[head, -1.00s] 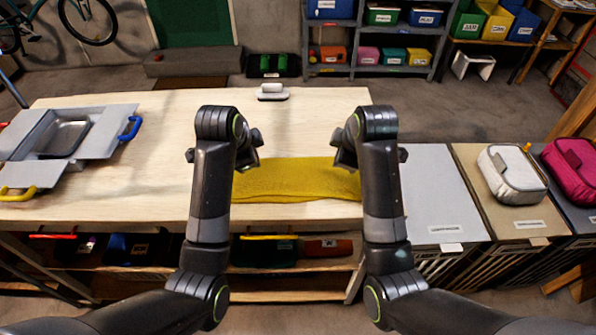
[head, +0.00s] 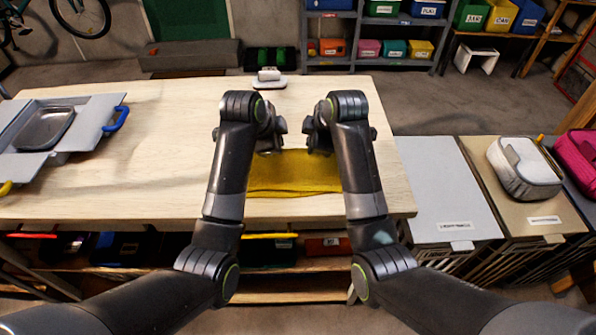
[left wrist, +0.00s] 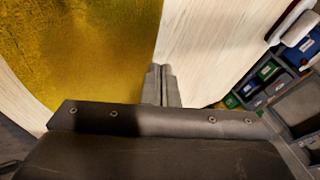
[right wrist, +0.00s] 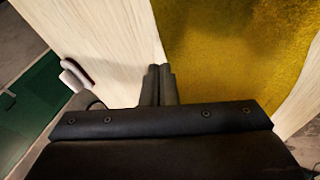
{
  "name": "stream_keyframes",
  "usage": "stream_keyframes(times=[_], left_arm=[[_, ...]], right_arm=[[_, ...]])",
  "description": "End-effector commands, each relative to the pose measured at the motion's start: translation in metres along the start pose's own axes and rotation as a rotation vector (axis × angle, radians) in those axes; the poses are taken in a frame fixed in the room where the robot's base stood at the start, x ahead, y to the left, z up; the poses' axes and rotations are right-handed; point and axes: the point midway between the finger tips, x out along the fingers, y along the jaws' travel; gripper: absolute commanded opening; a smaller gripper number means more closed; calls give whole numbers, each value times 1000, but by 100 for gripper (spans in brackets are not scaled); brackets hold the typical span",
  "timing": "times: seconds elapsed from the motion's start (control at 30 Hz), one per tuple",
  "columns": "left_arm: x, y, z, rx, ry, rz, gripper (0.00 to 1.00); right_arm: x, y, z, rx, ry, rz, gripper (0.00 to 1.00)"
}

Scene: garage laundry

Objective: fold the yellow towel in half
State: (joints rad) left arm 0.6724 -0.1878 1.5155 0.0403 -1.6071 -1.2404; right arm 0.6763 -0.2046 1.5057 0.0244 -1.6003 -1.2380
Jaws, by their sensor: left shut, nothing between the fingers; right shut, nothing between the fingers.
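The yellow towel (head: 295,174) lies flat on the wooden table as a wide strip near the front edge, between my two arms. Layered edges show along its front, and parts of it are hidden behind my arms. My left gripper (head: 277,128) is shut and empty above the towel's far edge. In the left wrist view its closed fingers (left wrist: 158,85) are beside the edge of the towel (left wrist: 85,45). My right gripper (head: 309,128) is shut and empty close to the left one. In the right wrist view its closed fingers (right wrist: 158,85) are beside the towel's edge (right wrist: 235,50).
The wooden table (head: 160,140) is clear around the towel. A grey open case with a tray (head: 45,128) is at the left. A white-handled item (head: 269,78) sits at the far edge. Labelled panels (head: 450,190) and a white-grey bag (head: 525,166) are to the right.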

Motion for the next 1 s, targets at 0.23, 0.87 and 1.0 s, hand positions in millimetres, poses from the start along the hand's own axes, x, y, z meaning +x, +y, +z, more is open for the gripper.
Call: stream_keyframes(times=[0.23,0.87,1.0], left_arm=[[3,2,1,0,1,0,0],[-2,-2,18,-3,-7,-4,0],[-12,-7,56,-2,-7,-4,0]], right_arm=[[3,-2,1,0,0,0,0],[-2,2,18,3,-8,4,0],[-12,7,56,2,-8,3,0]])
